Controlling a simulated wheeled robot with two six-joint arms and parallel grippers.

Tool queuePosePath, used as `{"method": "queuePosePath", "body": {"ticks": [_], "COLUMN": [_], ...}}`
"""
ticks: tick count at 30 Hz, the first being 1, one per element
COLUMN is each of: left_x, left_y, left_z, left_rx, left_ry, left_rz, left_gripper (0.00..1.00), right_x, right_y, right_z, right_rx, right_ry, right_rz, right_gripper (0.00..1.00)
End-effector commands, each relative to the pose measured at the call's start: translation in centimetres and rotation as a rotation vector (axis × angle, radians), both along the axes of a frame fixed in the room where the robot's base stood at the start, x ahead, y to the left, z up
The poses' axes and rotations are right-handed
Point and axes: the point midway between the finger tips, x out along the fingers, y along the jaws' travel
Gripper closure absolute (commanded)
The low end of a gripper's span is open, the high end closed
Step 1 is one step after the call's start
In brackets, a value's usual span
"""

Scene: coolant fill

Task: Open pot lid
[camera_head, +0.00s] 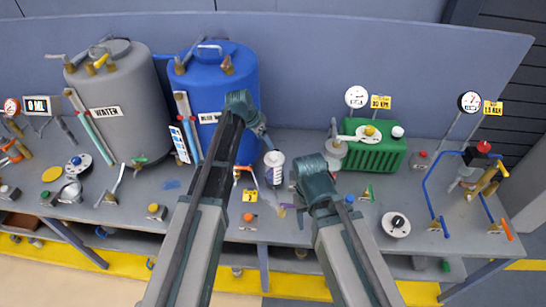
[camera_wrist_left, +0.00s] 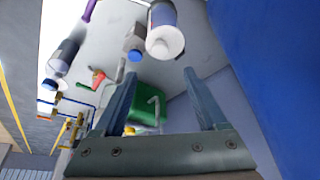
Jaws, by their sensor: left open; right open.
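Which vessel is the pot is not clear to me. My left gripper (camera_head: 267,143) is above the bench in front of the blue tank (camera_head: 235,80). In the left wrist view its fingers (camera_wrist_left: 158,75) are open with nothing between them; the green box (camera_wrist_left: 148,105) shows beyond. My right gripper (camera_head: 299,210) is open, pointing down over the bench, partly hidden by its own wrist.
A white-topped cylinder (camera_head: 274,168) stands just below my left gripper. A grey tank labelled WATER (camera_head: 118,105) stands at the back left. A round dial (camera_head: 396,224) lies near the front edge.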

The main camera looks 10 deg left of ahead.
Motion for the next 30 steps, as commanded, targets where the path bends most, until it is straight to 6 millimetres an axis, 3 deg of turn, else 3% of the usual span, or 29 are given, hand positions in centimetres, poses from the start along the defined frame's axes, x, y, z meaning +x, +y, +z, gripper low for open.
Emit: {"method": "queuePosePath", "body": {"ticks": [1, 18, 24, 30], "left_x": [0.3, 2.6, 3.0, 3.0], "left_y": [-0.2, -2.6, -3.0, -3.0], "left_z": [-1.3, -9.3, -10.5, -10.4], "left_rx": [0.0, 0.0, 0.0, -0.001], "left_ry": [0.0, 0.0, 0.0, 0.001], "left_rz": [-0.001, 0.0, 0.001, 0.002], "left_gripper": [0.26, 0.26, 0.26, 0.26], "right_x": [0.0, 0.0, 0.0, 0.0], "right_y": [0.0, 0.0, 0.0, 0.0], "right_z": [-1.3, -9.3, -10.4, -10.4], "right_rx": [0.0, -0.002, -0.002, -0.002], "right_ry": [0.0, 0.001, 0.001, 0.001], "right_rz": [0.0, 0.016, 0.014, 0.014], "right_gripper": [0.47, 0.47, 0.47, 0.47]}}
